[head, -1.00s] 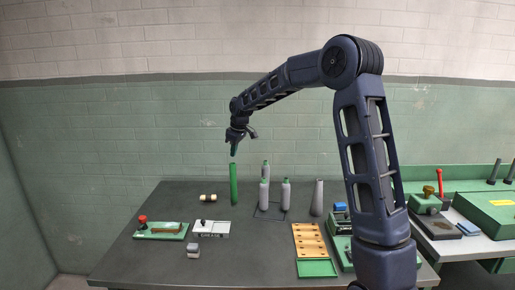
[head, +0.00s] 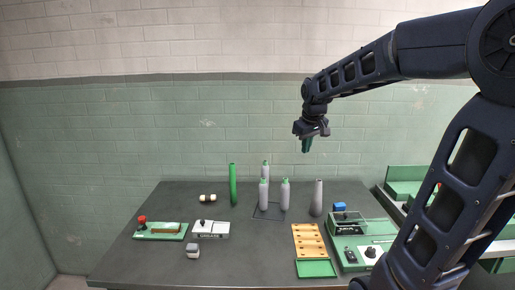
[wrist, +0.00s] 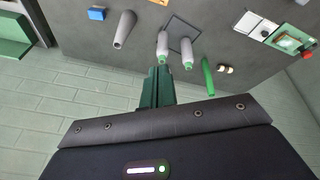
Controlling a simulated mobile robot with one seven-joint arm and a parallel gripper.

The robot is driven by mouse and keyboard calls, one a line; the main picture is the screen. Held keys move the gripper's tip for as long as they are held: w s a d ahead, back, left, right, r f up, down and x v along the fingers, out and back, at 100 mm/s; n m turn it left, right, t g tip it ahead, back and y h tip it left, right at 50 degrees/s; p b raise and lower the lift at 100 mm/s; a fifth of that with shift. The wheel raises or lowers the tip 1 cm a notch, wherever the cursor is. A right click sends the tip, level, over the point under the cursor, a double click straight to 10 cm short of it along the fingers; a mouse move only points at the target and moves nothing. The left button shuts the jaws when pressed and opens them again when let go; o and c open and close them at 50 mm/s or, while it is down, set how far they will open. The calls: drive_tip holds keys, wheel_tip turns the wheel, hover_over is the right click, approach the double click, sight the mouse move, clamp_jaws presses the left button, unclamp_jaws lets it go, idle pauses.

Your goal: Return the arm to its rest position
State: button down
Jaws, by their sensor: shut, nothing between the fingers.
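My gripper (head: 307,144) hangs in the air above the back right part of the table, fingers pointing down, shut and empty. Its green fingers also show in the wrist view (wrist: 158,88), close together. My arm reaches in from the right side of the head view. Below and left of the gripper stand a green cylinder (head: 233,185) and several pale bobbins with green tips (head: 285,195). A grey cone (head: 317,198) stands nearly under the gripper. The gripper touches none of them.
The dark table (head: 150,260) holds a green board with a red knob (head: 160,231), a white device (head: 210,229), a wooden rack (head: 308,241), a green tray (head: 316,268) and a green machine (head: 365,250) at right. The air above the table's left is free.

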drive_tip(key=s+d+f+m, duration=0.2)
drive_tip(key=s+d, duration=0.3)
drive_tip(key=s, duration=0.4)
drive_tip(key=s+d+f+m, duration=0.3)
drive_tip(key=s+d, duration=0.3)
drive_tip(key=s, duration=0.3)
drive_tip(key=shift+s+m+t, duration=0.4)
drive_tip(key=shift+m, duration=0.1)
drive_tip(key=shift+d, duration=0.1)
